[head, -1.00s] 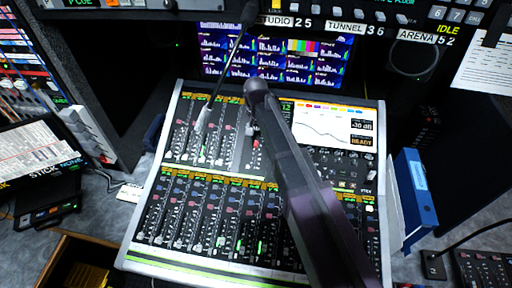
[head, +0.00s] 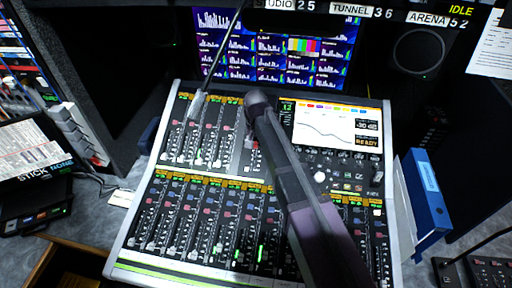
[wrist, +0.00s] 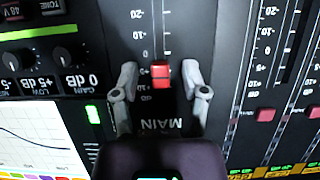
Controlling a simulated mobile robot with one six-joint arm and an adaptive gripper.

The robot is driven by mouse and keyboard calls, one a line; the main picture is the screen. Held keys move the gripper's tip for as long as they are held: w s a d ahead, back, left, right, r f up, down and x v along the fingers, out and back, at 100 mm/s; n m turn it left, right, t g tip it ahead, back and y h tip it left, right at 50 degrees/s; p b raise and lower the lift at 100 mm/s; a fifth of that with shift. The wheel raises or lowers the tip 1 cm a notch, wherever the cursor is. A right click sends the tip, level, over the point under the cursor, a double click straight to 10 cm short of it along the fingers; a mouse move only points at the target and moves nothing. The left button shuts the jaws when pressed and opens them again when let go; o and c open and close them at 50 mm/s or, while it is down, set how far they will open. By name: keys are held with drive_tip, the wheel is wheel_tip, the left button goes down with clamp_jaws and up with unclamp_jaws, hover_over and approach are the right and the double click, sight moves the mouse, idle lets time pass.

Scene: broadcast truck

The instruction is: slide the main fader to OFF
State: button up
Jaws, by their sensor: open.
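The main fader's red cap (wrist: 160,74) sits on a dark vertical slot in the wrist view, just above the upside-down MAIN label (wrist: 160,124). Scale marks run beside the slot; an OFF mark is not readable. My gripper (wrist: 160,86) is open, with one grey finger on each side of the cap and a gap showing on both sides. In the head view my gripper (head: 250,138) points down at the upper middle of the mixing console (head: 120,250); my arm partly hides the fader area.
Rows of other faders (head: 195,215) fill the console, and red-capped ones (wrist: 265,114) lie to the right in the wrist view. A display (head: 325,122) is right of my gripper. A thin microphone stem (head: 222,50) reaches down left of it. A blue binder (head: 425,195) stands at the right.

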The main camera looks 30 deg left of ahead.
sight(252, 174)
drive_tip(key=shift+f, duration=0.1)
idle(0.3)
clamp_jaws()
drive_tip(key=s+d+f+b, duration=0.1)
drive_tip(key=s, duration=0.1)
drive_tip(key=s+f+b, duration=0.1)
drive_tip(key=s, duration=0.2)
drive_tip(key=s+d+f+b, duration=0.1)
drive_tip(key=s, duration=0.2)
drive_tip(key=shift+s+d+f+b, duration=0.15)
drive_tip(key=shift+d+f+b, duration=0.2)
drive_tip(key=shift+f+b, duration=0.05)
unclamp_jaws()
drive_tip(key=shift+s, duration=0.1)
